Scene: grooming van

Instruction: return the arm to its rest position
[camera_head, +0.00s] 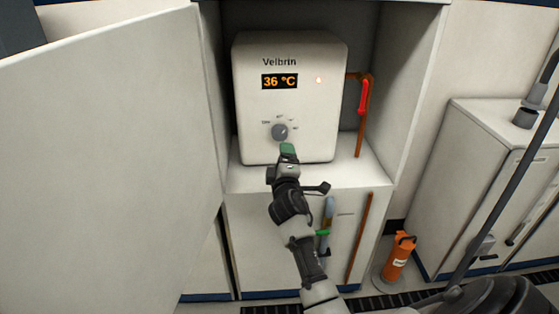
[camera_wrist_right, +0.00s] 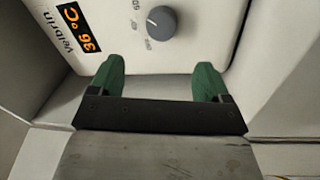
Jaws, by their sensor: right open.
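My right gripper (camera_head: 287,150) is in front of the lower part of a white water heater, just below its grey dial (camera_head: 279,131). In the right wrist view its two green fingers (camera_wrist_right: 160,82) are apart with nothing between them. The dial (camera_wrist_right: 162,21) shows beyond the fingertips, clear of them. The heater (camera_head: 330,100) reads "Velbrin" and its display (camera_head: 279,81) shows 36 °C, with a small reddish light (camera_head: 318,80) lit. My right arm reaches up from the bottom of the head view. My left gripper is not in view.
The heater stands in an open cabinet niche (camera_head: 395,90). A large white door panel (camera_head: 100,150) fills the left. A red-handled valve (camera_head: 364,97) and copper pipe are right of the heater. An orange cylinder (camera_head: 398,257) stands on the floor near a white cabinet (camera_head: 480,170).

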